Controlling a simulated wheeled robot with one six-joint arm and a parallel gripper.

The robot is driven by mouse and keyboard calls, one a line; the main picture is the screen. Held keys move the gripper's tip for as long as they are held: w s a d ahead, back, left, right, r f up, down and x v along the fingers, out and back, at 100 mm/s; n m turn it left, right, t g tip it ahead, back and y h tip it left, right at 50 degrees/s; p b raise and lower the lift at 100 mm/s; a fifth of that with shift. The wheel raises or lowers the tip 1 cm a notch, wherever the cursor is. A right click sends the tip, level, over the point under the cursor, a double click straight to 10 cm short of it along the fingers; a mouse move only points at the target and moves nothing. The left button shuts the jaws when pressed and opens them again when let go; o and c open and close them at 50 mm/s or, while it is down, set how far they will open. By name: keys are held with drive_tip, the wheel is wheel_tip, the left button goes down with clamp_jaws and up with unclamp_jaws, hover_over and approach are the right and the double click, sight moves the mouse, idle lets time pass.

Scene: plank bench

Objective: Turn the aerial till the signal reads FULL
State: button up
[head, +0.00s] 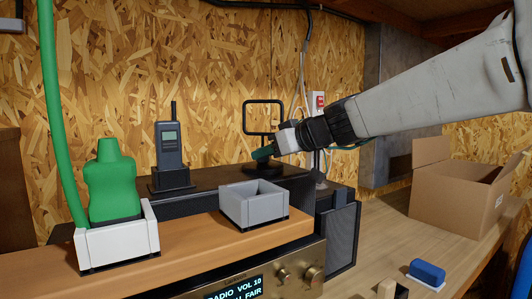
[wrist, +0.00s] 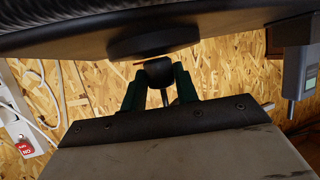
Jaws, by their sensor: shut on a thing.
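The aerial (head: 264,116) is a black square loop on a stem, standing behind the radio on a dark surface. My gripper (head: 262,153) comes in from the right with its green fingers at the lower part of the aerial, just above its round base. In the wrist view, the green fingers of my gripper (wrist: 158,78) are closed on a dark round part of the aerial (wrist: 157,68). The radio's display (head: 234,289) shows "RADIO VOL 10" and, below, a partly cut-off line ending in "FAIR". The loop is upright; part of the stem is hidden by my gripper.
A grey open box (head: 254,207) and a white holder (head: 118,243) with a green bottle (head: 110,185) stand on the wooden shelf in front. A handset (head: 169,150) stands in its cradle behind. A cardboard box (head: 458,195) and a blue block (head: 427,272) are at right.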

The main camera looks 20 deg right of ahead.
drive_tip(key=shift+s+a+m+t+h, duration=0.15)
drive_tip(key=shift+m+t+h, duration=0.25)
drive_tip(key=shift+m+h, duration=0.6)
drive_tip(key=o, duration=1)
drive_tip(key=shift+s+r, duration=0.25)
drive_tip(key=shift+s, duration=0.15)
drive_tip(key=v, duration=0.6)
drive_tip(key=shift+s, duration=0.4)
